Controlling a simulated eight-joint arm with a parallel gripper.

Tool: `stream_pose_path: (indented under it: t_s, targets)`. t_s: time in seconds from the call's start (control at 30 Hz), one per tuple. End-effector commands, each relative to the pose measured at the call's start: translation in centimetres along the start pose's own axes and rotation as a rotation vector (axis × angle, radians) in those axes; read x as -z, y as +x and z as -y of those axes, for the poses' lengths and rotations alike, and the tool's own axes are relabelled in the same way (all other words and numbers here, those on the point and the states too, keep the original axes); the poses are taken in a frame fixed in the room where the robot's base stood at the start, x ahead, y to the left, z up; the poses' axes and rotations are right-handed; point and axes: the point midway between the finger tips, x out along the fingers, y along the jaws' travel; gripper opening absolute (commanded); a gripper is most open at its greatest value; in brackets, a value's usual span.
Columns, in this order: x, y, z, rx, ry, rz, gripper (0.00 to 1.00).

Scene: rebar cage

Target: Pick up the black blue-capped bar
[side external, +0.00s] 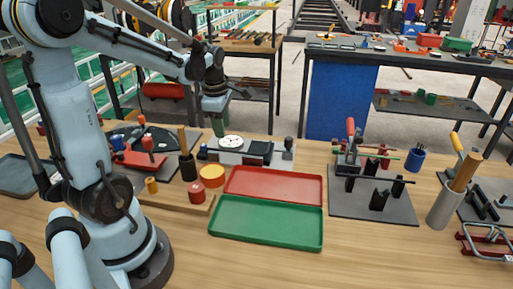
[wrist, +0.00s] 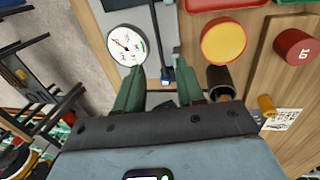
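The black blue-capped bar (wrist: 158,40) runs up and down in the wrist view, with its blue cap (wrist: 167,75) toward my gripper. My gripper (wrist: 158,64) is open, with its green fingers apart on either side of the bar's capped end. No contact shows, and I cannot tell the height between the fingers and the bar. In the side view my gripper (side external: 217,119) points down above the grey plate area behind the trays. The bar is too small there to make out surely.
A white dial gauge (wrist: 126,44) lies left of the fingers. A dark cup (wrist: 221,82), a yellow round piece (wrist: 224,41) and a red cylinder (wrist: 296,48) stand to the right. A red tray (side external: 274,185) and an empty green tray (side external: 266,223) lie in front.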

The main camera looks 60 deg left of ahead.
Motion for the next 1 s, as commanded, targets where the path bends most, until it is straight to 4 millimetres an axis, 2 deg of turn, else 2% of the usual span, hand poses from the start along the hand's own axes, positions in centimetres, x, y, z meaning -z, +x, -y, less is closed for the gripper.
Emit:
stream_pose_path:
  t_s: [0.2,0.47,0.8,1.0]
  targets:
    - [0.0,2.4,0.0,-0.001,0.001,0.001,0.38]
    - [-0.1,3.6,-0.1,0.000,0.002,0.001,0.38]
    - [-0.1,7.4,-0.2,-0.002,0.001,0.000,0.38]
    - [-0.1,8.0,-0.1,-0.003,0.001,0.000,0.38]
